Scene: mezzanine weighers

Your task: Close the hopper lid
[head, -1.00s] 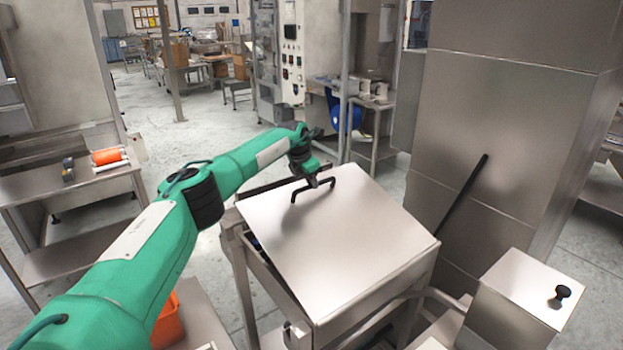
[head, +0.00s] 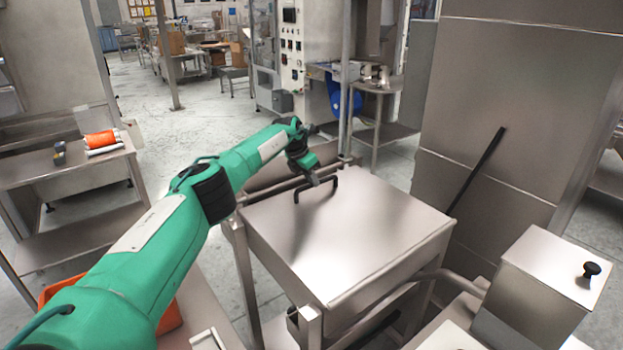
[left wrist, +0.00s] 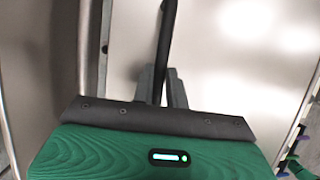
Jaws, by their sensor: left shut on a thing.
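The hopper lid (head: 365,240) is a flat metal plate that lies about level over the hopper body (head: 275,262), with no clear gap along its near left edge. A black bar handle (head: 333,191) stands near the lid's far left edge. My left gripper (head: 314,181) is at the handle and shut on it. In the left wrist view the handle (left wrist: 167,40) runs down between the two grey fingers (left wrist: 161,88), with the lid (left wrist: 235,60) behind. The lid's far edge is partly hidden by my left arm. My right gripper is not in view.
A metal box with a black knob (head: 591,269) stands at the right front. A tall steel cabinet (head: 500,110) rises behind the hopper's right side. An orange bin (head: 165,318) is partly behind my arm. A side table (head: 85,185) stands left.

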